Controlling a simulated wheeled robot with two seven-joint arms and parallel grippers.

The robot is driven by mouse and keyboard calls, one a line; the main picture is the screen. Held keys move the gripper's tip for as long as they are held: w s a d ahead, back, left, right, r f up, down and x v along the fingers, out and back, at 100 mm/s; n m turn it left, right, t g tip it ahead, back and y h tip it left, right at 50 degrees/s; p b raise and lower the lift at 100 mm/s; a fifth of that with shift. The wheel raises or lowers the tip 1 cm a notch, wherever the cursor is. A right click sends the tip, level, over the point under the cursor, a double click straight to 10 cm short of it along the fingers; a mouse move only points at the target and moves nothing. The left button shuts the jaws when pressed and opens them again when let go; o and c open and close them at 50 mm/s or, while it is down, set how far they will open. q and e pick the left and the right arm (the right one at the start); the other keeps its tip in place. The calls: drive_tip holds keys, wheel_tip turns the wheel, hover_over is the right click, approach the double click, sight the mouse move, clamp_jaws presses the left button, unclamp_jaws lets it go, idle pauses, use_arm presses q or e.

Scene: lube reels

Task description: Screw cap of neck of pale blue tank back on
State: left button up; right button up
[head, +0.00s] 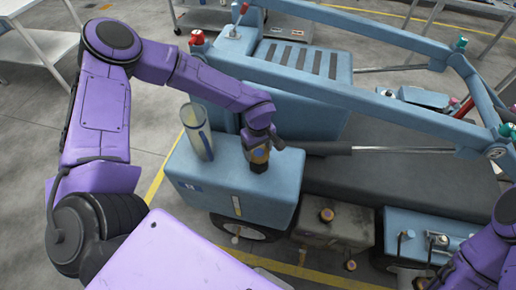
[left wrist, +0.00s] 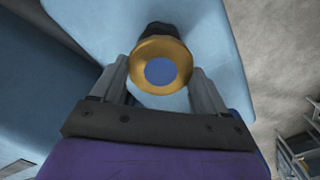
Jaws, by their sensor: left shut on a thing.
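The pale blue tank (head: 232,185) is the box at the centre of the head view, with a short dark neck (head: 259,167) on its top. My left gripper (head: 259,150) points down over this neck. It is shut on the cap, a brass-coloured ring with a blue disc (left wrist: 158,72), which sits between the two fingers in the left wrist view. The dark neck (left wrist: 163,29) shows directly beyond the cap. The cap looks in line with the neck; whether its thread is engaged cannot be told.
A clear cylinder (head: 197,132) stands on the tank's left rear. A grey box (head: 340,232) with another brass cap (head: 327,215) and a blue box (head: 425,228) with fittings lie to the right. Blue machine rails (head: 310,86) run behind. A small brass piece (head: 351,265) lies in front of the grey box.

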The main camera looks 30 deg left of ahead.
use_arm(q)
drive_tip(key=m, duration=0.2)
drive_tip(key=shift+m, duration=0.4)
drive_tip(key=shift+m, duration=1.2)
drive_tip(key=o, duration=1.1)
drive_tip(key=shift+r, duration=3)
